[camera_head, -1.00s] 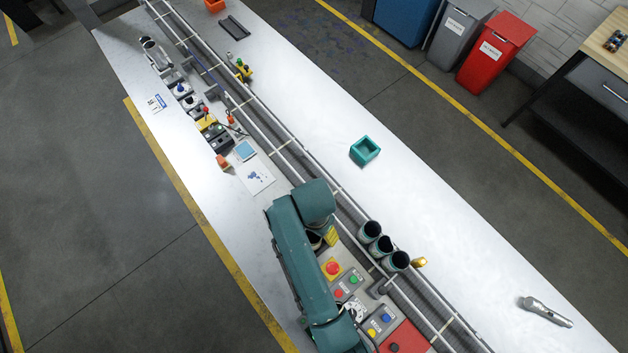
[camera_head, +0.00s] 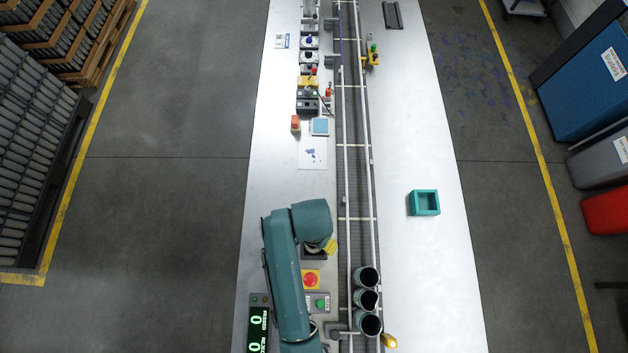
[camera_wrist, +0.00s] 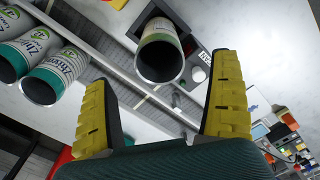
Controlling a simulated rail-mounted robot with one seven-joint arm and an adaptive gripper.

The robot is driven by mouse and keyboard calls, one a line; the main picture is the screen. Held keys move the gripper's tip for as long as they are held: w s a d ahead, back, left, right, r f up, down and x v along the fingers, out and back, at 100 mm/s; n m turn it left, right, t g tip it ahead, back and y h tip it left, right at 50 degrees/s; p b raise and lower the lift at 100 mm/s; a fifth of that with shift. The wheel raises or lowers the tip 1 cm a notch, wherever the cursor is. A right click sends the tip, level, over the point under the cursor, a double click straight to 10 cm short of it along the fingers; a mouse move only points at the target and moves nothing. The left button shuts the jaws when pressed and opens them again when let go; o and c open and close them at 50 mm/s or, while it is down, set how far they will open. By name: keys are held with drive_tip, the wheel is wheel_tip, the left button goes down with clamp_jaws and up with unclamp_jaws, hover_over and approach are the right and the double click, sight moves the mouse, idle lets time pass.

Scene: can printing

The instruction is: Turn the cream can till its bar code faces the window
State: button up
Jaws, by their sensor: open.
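The cream can (camera_wrist: 160,48) shows in the wrist view, with an open dark mouth toward the camera and a green band near its rim. It stands at a dark fixture (camera_wrist: 195,52) beside the rail. My gripper (camera_wrist: 160,72) is open, its yellow-padded fingers apart on either side of the can in the picture; I see no contact. I cannot make out a bar code or pick out the window.
Several printed cans (camera_wrist: 62,66) stand in a row on the conveyor; they also show in the head view (camera_head: 366,299). A red stop button (camera_head: 311,280) is close to my arm. A teal box (camera_head: 424,203) sits on the clear right side of the bench (camera_head: 430,120).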

wheel_tip(320, 180, down, 9)
drive_tip(key=shift+r, duration=0.1)
drive_tip(key=c, duration=1.3)
drive_tip(key=shift+r+p, duration=0.2)
drive_tip(key=shift+p, duration=0.15)
drive_tip(key=shift+d+f+n+p, duration=0.1)
drive_tip(key=shift+n+p, duration=0.6)
drive_tip(key=shift+n, duration=0.9)
drive_tip(key=shift+f+n+p, duration=0.1)
drive_tip(key=shift+n+p, duration=0.55)
drive_tip(key=shift+n, duration=0.95)
drive_tip(key=o, duration=1.2)
